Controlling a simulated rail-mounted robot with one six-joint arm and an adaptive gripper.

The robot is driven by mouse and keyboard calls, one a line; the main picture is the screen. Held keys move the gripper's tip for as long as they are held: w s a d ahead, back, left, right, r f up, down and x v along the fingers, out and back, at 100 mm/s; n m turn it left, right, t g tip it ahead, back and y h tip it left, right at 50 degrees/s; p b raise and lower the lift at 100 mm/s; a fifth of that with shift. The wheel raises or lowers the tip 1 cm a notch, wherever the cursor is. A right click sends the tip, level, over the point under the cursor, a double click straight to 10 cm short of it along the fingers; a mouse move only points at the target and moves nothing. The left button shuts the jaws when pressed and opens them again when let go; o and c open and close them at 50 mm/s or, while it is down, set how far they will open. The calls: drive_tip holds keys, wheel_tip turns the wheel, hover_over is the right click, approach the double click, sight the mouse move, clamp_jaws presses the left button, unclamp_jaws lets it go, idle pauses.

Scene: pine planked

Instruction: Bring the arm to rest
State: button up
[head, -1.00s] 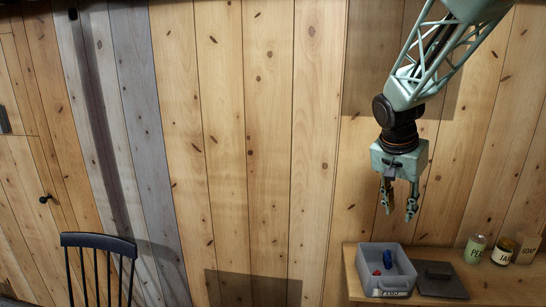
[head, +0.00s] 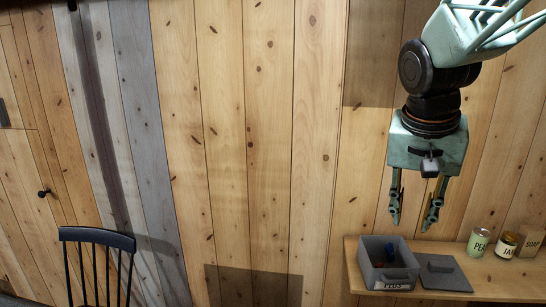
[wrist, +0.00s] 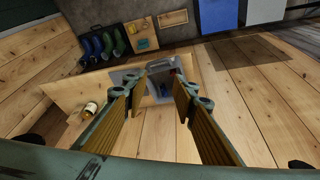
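My gripper (head: 413,222) hangs from the arm with its fingers pointing down. It is open, and nothing shows between its fingers. In the head view it appears above and near a grey bin on a wooden shelf, apart from both. The wrist view shows the two spread fingers of my gripper (wrist: 160,85), with part of the grey bin visible beyond and between them.
The grey bin (head: 388,279), labelled PEGS, holds blue and red items. A grey lid (head: 444,273) lies beside it on the shelf (head: 490,285). Two jars (head: 478,242) (head: 506,245) and a SOAP box (head: 531,242) stand at right. A dark chair (head: 97,238) stands lower left.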

drive_tip(key=s+a+f+n+b, duration=0.1)
drive_tip(key=s+a+n, duration=0.1)
drive_tip(key=s, duration=0.7)
drive_tip(key=s+a+f+n+y+b, duration=0.1)
drive_tip(key=s+a, duration=0.3)
drive_tip(key=s, duration=0.5)
drive_tip(key=s+a+f+n+y+b, duration=0.1)
drive_tip(key=s+a+f+n+b, duration=0.1)
drive_tip(key=s, duration=0.7)
drive_tip(key=shift+a+f+n+t+b, duration=0.2)
drive_tip(key=shift+a+n+t+b, duration=0.25)
drive_tip(key=shift+a, duration=0.3)
drive_tip(key=shift+w+d, duration=0.1)
